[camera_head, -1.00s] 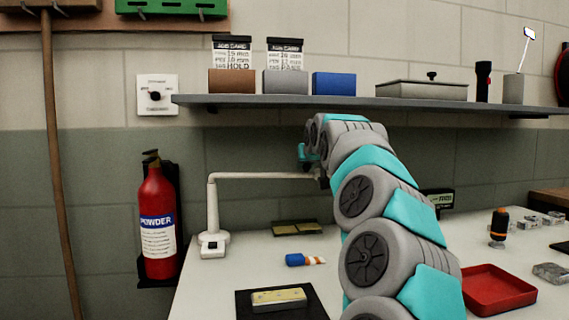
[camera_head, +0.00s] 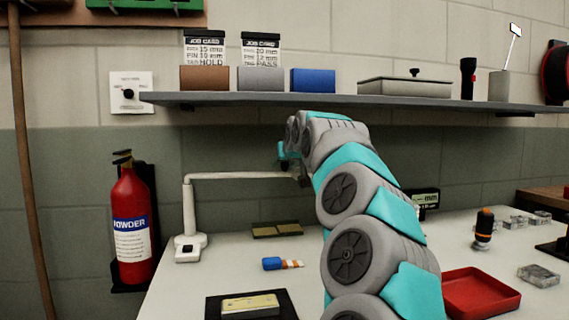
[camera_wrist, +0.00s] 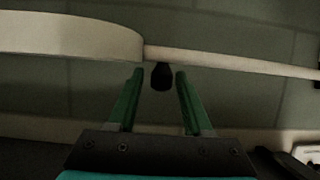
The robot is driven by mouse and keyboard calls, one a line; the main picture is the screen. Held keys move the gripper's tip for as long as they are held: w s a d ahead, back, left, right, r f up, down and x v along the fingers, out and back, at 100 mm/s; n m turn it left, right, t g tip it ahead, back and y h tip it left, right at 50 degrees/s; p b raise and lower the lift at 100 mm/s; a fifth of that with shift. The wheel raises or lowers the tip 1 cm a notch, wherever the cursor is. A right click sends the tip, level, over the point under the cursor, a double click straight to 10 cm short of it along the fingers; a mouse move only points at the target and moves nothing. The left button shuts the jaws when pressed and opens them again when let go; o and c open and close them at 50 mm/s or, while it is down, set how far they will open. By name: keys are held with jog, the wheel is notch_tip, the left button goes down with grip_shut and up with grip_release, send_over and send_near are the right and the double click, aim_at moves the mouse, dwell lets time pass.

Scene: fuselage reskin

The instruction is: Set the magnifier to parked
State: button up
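The magnifier (camera_head: 189,212) is a white stand on the left of the bench, with a level white arm reaching right. Its far end is partly hidden by my arm. In the wrist view, a thick pale rim (camera_wrist: 70,37) at left joins a thin pale bar (camera_wrist: 235,64) at right. A small black knob (camera_wrist: 161,77) hangs below where they meet. My gripper (camera_wrist: 160,73) has its two green fingers apart, one on each side of the knob, with visible gaps. In the head view my gripper (camera_head: 283,155) is small, near the magnifier arm's right end.
A shelf (camera_head: 330,101) with bins and job cards runs above my arm. A fire extinguisher (camera_head: 131,225) hangs left of the bench. A blue-capped tube (camera_head: 273,263), a dark mat (camera_head: 213,306) and a red tray (camera_head: 478,292) lie on the bench.

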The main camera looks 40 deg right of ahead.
jog(key=shift+o, duration=0.4)
jog(key=b+v, duration=0.1)
jog(key=v, duration=0.6)
jog(key=shift+s+a, duration=0.2)
jog(key=shift+s, duration=0.15)
jog(key=shift+r, duration=0.15)
